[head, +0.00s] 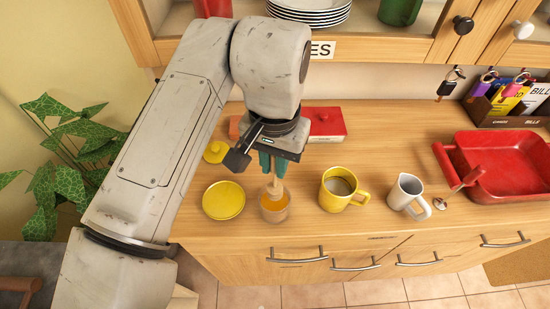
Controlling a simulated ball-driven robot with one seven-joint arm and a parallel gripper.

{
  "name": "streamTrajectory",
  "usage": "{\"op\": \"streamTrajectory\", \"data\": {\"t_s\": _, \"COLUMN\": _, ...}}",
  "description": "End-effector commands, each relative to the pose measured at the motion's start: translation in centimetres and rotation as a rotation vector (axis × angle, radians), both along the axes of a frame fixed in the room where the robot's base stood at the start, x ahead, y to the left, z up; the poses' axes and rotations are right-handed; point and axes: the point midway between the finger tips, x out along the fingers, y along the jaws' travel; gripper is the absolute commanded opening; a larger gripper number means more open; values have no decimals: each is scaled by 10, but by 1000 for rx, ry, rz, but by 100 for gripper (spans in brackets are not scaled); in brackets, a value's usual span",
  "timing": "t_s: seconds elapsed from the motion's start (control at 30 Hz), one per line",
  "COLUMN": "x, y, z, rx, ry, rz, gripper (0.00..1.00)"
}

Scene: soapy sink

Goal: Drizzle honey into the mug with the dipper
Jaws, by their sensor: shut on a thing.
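My gripper (270,165), with teal fingers pointing down, is shut on the wooden honey dipper (275,187). The dipper's lower end is down at the mouth of the small honey jar (274,213), which holds amber honey. Its tip is hidden, so I cannot tell how deep it sits. The yellow mug (336,202) stands upright to the right of the jar, apart from it, with its handle to the right and a greyish-brown content inside.
A yellow dish (223,200) lies left of the jar. A white pitcher (405,192) stands right of the mug. Behind are a red box (326,122) and a small yellow-lidded item (215,151). A red tray (505,165) fills the right. The counter's front edge is close.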

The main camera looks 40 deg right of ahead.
Motion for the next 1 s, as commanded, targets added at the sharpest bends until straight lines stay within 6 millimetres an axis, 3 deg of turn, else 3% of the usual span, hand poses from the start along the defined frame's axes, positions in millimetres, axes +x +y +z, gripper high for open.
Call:
{"op": "streamTrajectory", "data": {"t_s": 0.03, "x": 0, "y": 0, "z": -9, "rx": 1, "ry": 1, "rz": 1, "gripper": 0}}
{"op": "streamTrajectory", "data": {"t_s": 0.6, "x": 0, "y": 0, "z": -59, "rx": -1, "ry": 1, "rz": 1, "gripper": 0}}
{"op": "streamTrajectory", "data": {"t_s": 1.0, "x": 0, "y": 0, "z": -71, "rx": 1, "ry": 1, "rz": 1, "gripper": 0}}
